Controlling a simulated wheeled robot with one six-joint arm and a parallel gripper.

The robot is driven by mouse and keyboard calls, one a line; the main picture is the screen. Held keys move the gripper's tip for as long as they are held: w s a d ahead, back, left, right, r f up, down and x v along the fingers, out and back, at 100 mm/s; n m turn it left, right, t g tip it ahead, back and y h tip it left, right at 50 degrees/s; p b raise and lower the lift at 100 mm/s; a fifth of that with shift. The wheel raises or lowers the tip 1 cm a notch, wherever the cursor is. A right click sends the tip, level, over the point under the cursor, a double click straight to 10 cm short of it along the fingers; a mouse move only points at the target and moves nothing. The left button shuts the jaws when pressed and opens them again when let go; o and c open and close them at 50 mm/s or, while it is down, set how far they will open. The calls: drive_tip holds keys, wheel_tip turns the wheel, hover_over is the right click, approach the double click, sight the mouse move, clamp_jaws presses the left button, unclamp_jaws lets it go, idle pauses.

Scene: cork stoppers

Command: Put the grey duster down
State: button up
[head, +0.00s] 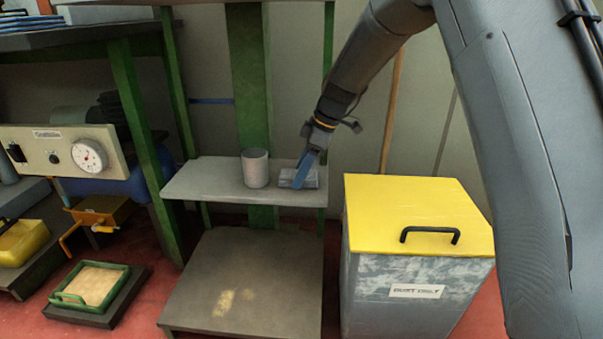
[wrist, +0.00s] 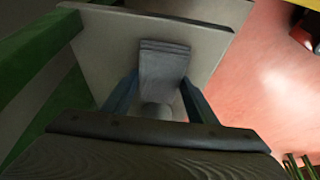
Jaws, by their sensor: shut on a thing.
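The grey duster (head: 312,179) is at the right end of the pale grey shelf (head: 215,180) of a green-framed stand. My gripper (head: 299,184), with blue fingers, comes down on it from the upper right and is shut on it. In the wrist view the duster (wrist: 163,68) lies between the two fingers, over the shelf (wrist: 100,45). It appears at or very close to the shelf surface; I cannot tell whether it touches. A rounded grey part shows below it between the fingers; what it is I cannot tell.
A grey cylindrical cup (head: 255,168) stands on the shelf just left of the duster. A grey bin with a yellow lid (head: 420,212) stands to the right. A lower dark platform (head: 245,285) is below the shelf. The shelf's left part is clear.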

drive_tip(key=shift+f, duration=0.45)
drive_tip(key=shift+s+f, duration=0.1)
drive_tip(key=o, duration=0.9)
drive_tip(key=shift+f, duration=0.1)
drive_tip(key=shift+o, duration=0.6)
drive_tip(key=shift+s+f, duration=0.1)
drive_tip(key=shift+s, duration=0.05)
drive_tip(key=shift+r, duration=0.35)
drive_tip(key=p+v, duration=0.5)
drive_tip(key=v, duration=0.7)
drive_tip(key=shift+w+r+p, duration=0.25)
drive_tip(key=shift+r+p, duration=0.15)
drive_tip(key=shift+r, duration=0.05)
